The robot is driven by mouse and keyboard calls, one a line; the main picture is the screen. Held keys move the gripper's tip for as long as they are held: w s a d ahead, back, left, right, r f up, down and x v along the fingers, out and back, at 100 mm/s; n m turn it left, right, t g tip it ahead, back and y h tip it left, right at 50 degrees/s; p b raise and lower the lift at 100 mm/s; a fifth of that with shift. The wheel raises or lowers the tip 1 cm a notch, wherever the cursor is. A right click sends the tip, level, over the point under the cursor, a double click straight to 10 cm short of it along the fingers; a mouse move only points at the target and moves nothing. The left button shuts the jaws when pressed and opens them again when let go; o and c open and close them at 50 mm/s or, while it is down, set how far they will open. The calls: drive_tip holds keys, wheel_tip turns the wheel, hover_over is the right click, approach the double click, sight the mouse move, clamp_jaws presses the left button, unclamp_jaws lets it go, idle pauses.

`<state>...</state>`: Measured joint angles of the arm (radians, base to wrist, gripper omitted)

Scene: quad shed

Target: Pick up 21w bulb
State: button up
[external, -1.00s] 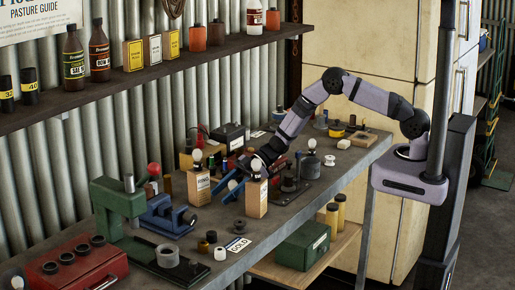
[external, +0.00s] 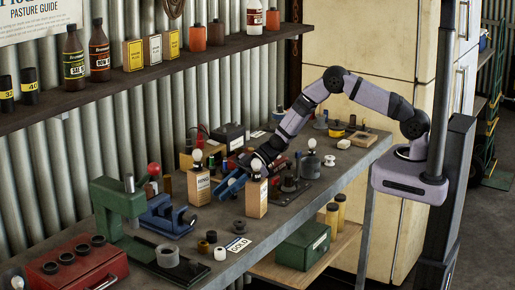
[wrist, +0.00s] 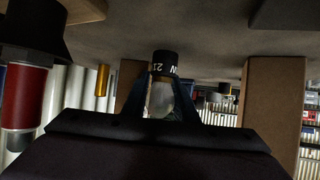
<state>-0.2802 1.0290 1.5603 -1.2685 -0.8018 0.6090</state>
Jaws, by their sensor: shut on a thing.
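The 21w bulb (wrist: 160,97) shows in the wrist view, with clear glass and a black base marked with white print that reads in part "21" and "W". My gripper (wrist: 163,92) is shut on it, one blue finger on each side of the glass. The base points toward the bench top, which is at the top of this view. In the external view, my gripper (external: 232,182) is low over the bench between two light wooden blocks. A small pale patch between its fingers there is too small to make out clearly.
A wooden block (external: 256,198) with a round white top stands just right of my gripper, and a similar block (external: 199,187) stands to its left. A blue vise (external: 168,218) and green press (external: 117,205) are farther left. The grey bench (external: 225,230) is cluttered.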

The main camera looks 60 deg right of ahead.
wheel_tip(320, 180, up, 17)
drive_tip(key=b, duration=0.1)
drive_tip(key=shift+r+b, duration=0.15)
drive_tip(key=shift+b, duration=0.25)
